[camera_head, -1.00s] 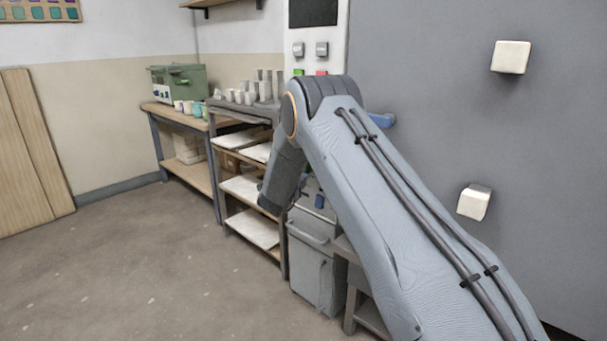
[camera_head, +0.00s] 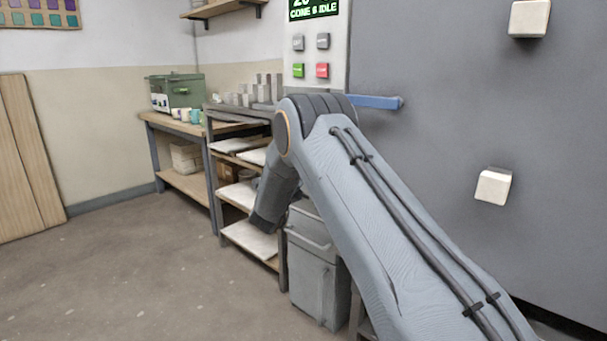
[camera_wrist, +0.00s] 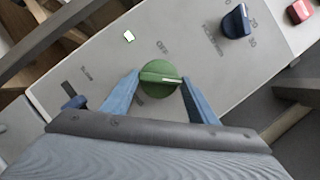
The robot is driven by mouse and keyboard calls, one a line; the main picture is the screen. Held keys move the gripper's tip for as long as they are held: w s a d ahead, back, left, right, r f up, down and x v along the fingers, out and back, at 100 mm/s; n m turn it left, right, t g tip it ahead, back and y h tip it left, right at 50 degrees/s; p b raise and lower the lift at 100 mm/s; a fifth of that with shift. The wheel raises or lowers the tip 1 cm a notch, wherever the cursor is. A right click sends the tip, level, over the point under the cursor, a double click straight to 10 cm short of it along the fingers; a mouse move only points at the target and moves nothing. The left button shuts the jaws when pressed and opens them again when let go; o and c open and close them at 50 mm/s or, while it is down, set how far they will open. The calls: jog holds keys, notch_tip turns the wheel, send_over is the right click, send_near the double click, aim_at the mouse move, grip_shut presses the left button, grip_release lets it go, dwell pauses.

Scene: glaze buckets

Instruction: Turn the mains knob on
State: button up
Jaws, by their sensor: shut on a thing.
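A round green knob (camera_wrist: 161,79) with a pale pointer bar stands on a light grey panel (camera_wrist: 195,85) in the wrist view. The bar lies nearly level, towards the right finger. The word OFF is printed on the panel just above the knob; another label below left is too small to read. My gripper (camera_wrist: 160,84) has its two blue fingers on either side of the knob and is shut on it. In the head view, my arm hides the knob and the gripper.
A dark blue knob (camera_wrist: 235,22) with numbers and a red part (camera_wrist: 300,11) lie up and right on the wrist view. In the head view, a blue handle (camera_head: 378,102) juts out beside my arm, below a display reading CONE 6 IDLE (camera_head: 313,10).

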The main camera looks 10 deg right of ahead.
jog(key=shift+f+m, duration=0.1)
jog(key=shift+m, duration=0.3)
jog(key=o, duration=1)
jog(key=shift+o, duration=0.2)
jog(key=shift+s+a, duration=0.1)
jog(key=v, duration=0.7)
jog(key=shift+s+a+p, duration=0.15)
jog(key=shift+s+p, duration=0.05)
jog(key=shift+p, duration=0.1)
jog(key=shift+f, duration=0.15)
